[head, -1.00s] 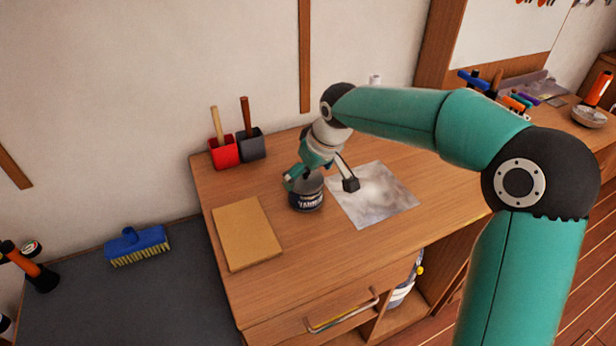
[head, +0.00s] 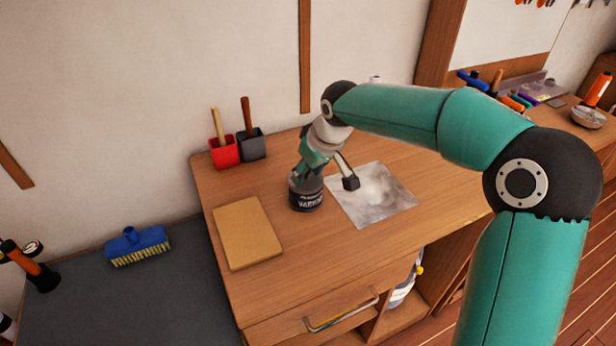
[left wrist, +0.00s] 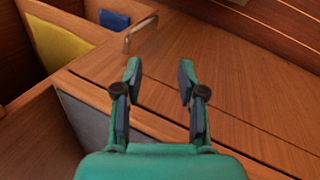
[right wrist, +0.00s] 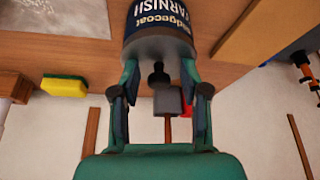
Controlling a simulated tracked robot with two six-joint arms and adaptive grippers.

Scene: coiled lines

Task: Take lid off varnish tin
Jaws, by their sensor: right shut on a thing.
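The varnish tin (head: 306,202) stands upright on the wooden bench, dark with a lettered label. In the right wrist view the tin (right wrist: 160,18) shows at the top, with its grey lid (right wrist: 158,46) on it and a dark knob (right wrist: 158,74) in the lid's middle. My right gripper (head: 307,177) is over the tin from above, its fingers on either side of the lid's edge and shut on it; the fingers also show in the right wrist view (right wrist: 158,72). My left gripper (left wrist: 159,67) is open and empty above a wooden surface, outside the head view.
A tan board (head: 246,233) lies left of the tin and a mottled grey sheet (head: 385,205) lies right of it. A red holder (head: 224,153) and a grey holder (head: 251,146) with handled tools stand behind. A yellow sponge (right wrist: 65,86) shows in the right wrist view.

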